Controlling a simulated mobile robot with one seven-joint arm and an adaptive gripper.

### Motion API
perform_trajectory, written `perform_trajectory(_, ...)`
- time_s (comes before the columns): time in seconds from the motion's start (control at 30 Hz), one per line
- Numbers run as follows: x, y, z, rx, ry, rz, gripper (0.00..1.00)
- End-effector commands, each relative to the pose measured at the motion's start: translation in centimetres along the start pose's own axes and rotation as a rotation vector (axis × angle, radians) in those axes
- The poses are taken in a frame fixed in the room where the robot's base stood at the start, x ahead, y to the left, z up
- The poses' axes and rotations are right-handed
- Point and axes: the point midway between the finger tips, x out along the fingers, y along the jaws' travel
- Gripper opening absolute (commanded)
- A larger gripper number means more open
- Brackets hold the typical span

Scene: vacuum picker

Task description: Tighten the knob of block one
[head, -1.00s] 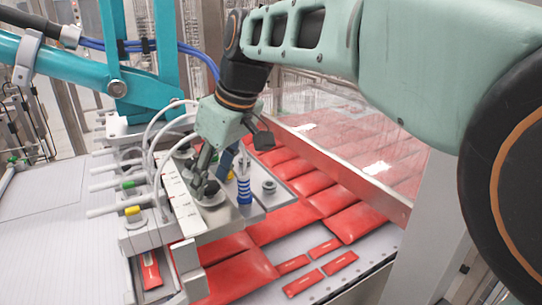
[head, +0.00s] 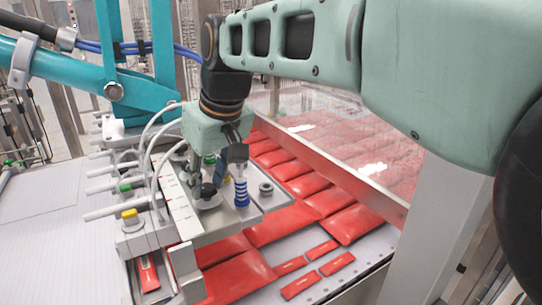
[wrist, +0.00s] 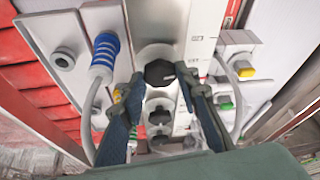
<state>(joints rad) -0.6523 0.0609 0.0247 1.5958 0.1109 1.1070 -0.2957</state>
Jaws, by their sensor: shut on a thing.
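The black knob (head: 207,192) sits on a round grey base at the near end of the metal block. In the wrist view the knob (wrist: 159,73) is between my two fingertips. My gripper (head: 207,181) points down at it and is shut on it, with one finger on each side; the wrist view shows my gripper (wrist: 160,74) from above. More black knobs (wrist: 159,115) stand in a row behind it, between the fingers in the wrist view. No block number is readable.
A blue bellows suction cup (head: 241,187) stands close to the right of my gripper. A white ruler strip (head: 181,205) and hoses lie to the left, with a yellow-capped fitting (head: 131,214). Red packets (head: 240,275) lie below on the conveyor.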

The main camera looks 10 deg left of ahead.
Motion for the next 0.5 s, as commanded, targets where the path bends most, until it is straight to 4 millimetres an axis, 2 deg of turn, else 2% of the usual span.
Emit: perform_trajectory(0.5, -0.08, -0.61, -0.18, 0.447, 0.0, 0.189, 0.05)
